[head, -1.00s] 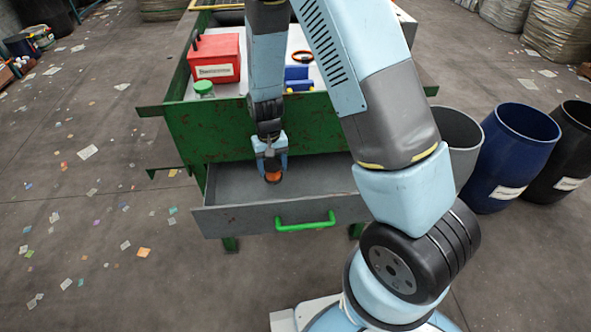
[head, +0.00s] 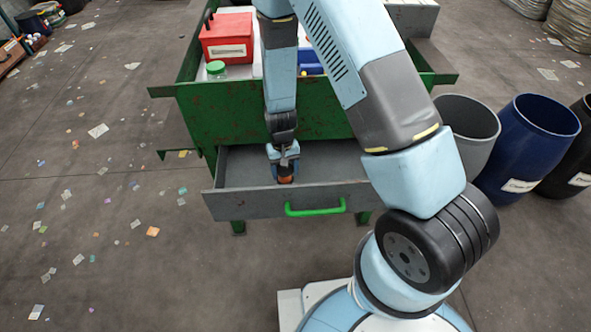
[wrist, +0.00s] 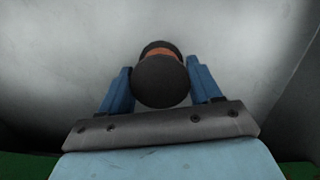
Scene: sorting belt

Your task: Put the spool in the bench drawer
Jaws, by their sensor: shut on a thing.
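The spool (wrist: 160,82) has dark round ends and an orange-brown middle. It sits between the two blue fingers of my gripper (wrist: 161,88) in the wrist view. In the head view my gripper (head: 285,170) is shut on the spool (head: 285,180) inside the open bench drawer (head: 235,202). The drawer is grey with a green handle (head: 315,208) on its front. I cannot tell whether the spool touches the drawer floor. The front wall hides the spool's lowest part.
The green bench (head: 225,115) stands behind the drawer, bearing a red box (head: 228,38), a green-lidded jar (head: 216,70) and a blue object (head: 309,62). Grey (head: 468,130), blue (head: 520,150) and black barrels stand at right. Paper scraps litter the floor at left.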

